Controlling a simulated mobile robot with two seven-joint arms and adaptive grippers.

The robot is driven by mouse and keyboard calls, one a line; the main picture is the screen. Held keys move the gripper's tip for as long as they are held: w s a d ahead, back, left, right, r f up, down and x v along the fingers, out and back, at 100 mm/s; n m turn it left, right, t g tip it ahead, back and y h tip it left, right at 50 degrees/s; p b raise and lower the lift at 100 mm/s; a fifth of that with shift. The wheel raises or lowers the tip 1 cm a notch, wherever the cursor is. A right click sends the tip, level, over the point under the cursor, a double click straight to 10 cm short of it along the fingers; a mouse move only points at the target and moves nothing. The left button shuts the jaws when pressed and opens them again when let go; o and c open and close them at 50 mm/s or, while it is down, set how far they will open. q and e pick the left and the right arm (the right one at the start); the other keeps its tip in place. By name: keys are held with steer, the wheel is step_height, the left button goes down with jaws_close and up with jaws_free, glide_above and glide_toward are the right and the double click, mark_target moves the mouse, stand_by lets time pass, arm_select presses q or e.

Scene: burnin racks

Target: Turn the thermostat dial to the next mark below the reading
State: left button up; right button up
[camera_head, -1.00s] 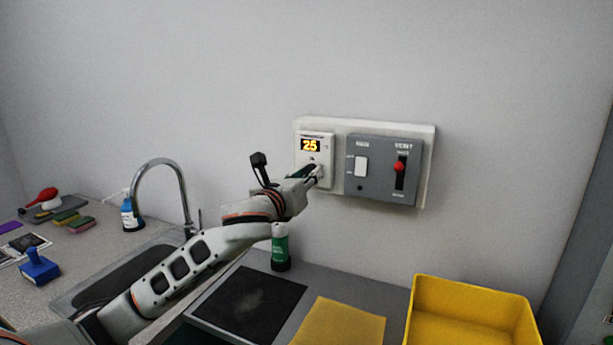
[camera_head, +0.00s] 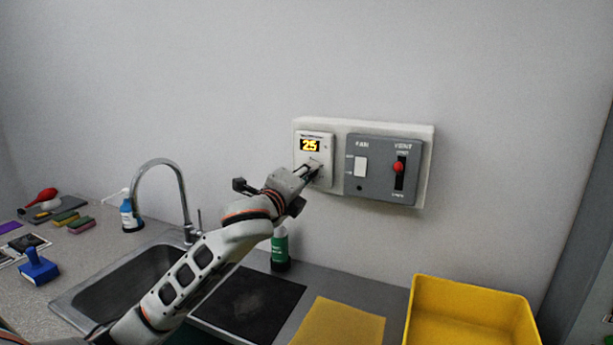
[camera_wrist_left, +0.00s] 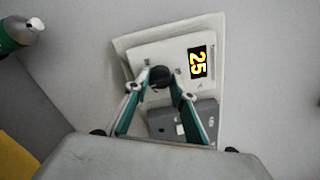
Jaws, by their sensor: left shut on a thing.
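The thermostat (camera_head: 325,144) is a white unit on the left of a wall panel. Its lit display (camera_head: 310,146) reads 25 in yellow; the display also shows, turned sideways, in the left wrist view (camera_wrist_left: 197,63). My left gripper (camera_head: 314,169) reaches the thermostat's lower part, below the display. In the left wrist view its fingers (camera_wrist_left: 163,88) are closed in on the dark round dial (camera_wrist_left: 161,76), shut on it. The dial is mostly hidden by the fingers in the head view, and its marks are too small to read. My right gripper is not in view.
A grey plate with a fan switch (camera_head: 361,167) and a red vent knob (camera_head: 398,167) sits right of the thermostat. Below are a faucet (camera_head: 183,190), a sink (camera_head: 130,279), a green-labelled bottle (camera_head: 280,246), a black mat (camera_head: 248,304) and a yellow bin (camera_head: 474,286).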

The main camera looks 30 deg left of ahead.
arm_select(q)
steer(key=n, duration=1)
steer(key=shift+n, duration=0.3)
stand_by(0.4)
steer(key=o, duration=1.1)
steer(key=shift+s, duration=0.1)
steer(key=s, duration=1.1)
steer(key=shift+s+d, duration=0.35)
steer(key=shift+s, duration=0.05)
